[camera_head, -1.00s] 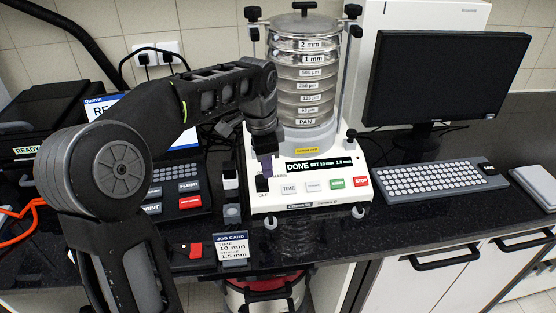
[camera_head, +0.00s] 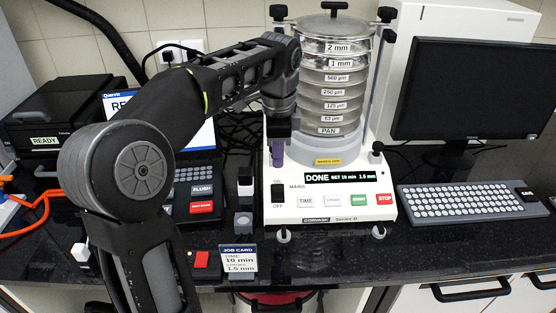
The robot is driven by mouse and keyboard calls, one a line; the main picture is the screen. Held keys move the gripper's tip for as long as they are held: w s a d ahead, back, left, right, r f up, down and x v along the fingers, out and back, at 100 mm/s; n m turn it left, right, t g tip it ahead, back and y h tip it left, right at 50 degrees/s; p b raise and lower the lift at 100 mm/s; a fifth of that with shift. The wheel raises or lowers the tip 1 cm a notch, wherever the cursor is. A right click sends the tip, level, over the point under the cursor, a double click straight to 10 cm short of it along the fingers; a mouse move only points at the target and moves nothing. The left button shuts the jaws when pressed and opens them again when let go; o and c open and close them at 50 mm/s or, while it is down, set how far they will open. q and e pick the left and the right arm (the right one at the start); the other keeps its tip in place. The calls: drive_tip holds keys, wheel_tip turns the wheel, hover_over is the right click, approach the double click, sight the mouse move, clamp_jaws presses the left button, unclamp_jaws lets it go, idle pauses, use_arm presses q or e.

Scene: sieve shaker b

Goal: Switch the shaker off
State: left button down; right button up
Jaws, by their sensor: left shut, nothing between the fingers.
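The sieve shaker (camera_head: 385,212) stands on the dark bench with its sieve stack (camera_head: 333,75) clamped upright. Its display (camera_head: 345,177) is lit and reads "DONE SET 10 min 1.5 mm". The black mains switch (camera_head: 278,190) is at the left of the front panel, with ON above it and OFF below; I cannot tell which way it is set. My left gripper (camera_head: 277,157) points down just above and behind the switch, apart from it in the picture. Its purplish fingers are shut and empty. My right gripper is out of view.
A job card (camera_head: 239,260) stands in front. A small black-and-white item (camera_head: 245,185) is left of the shaker. A printer (camera_head: 55,115) is at the left; a monitor (camera_head: 475,90) and keyboard (camera_head: 470,199) are at the right. The bench front is mostly clear.

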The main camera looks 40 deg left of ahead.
sight(278, 196)
use_arm(q)
drive_tip(key=f, duration=0.7)
drive_tip(key=f+p, duration=0.1)
drive_tip(key=f, duration=0.3)
drive_tip(key=shift+w+a+f, duration=0.1)
drive_tip(key=shift+w+a, duration=0.2)
drive_tip(key=shift+w, duration=0.1)
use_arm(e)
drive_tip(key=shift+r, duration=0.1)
use_arm(q)
drive_tip(key=f+b, duration=0.1)
drive_tip(key=b, duration=0.1)
drive_tip(key=shift+f+b, duration=0.1)
drive_tip(key=shift+b, duration=0.2)
drive_tip(key=shift+s+d+t+y, duration=0.1)
drive_tip(key=shift+s+t+y, duration=0.05)
drive_tip(key=shift+t+y, duration=0.2)
drive_tip(key=shift+r, duration=0.3)
drive_tip(key=shift+f, duration=0.1)
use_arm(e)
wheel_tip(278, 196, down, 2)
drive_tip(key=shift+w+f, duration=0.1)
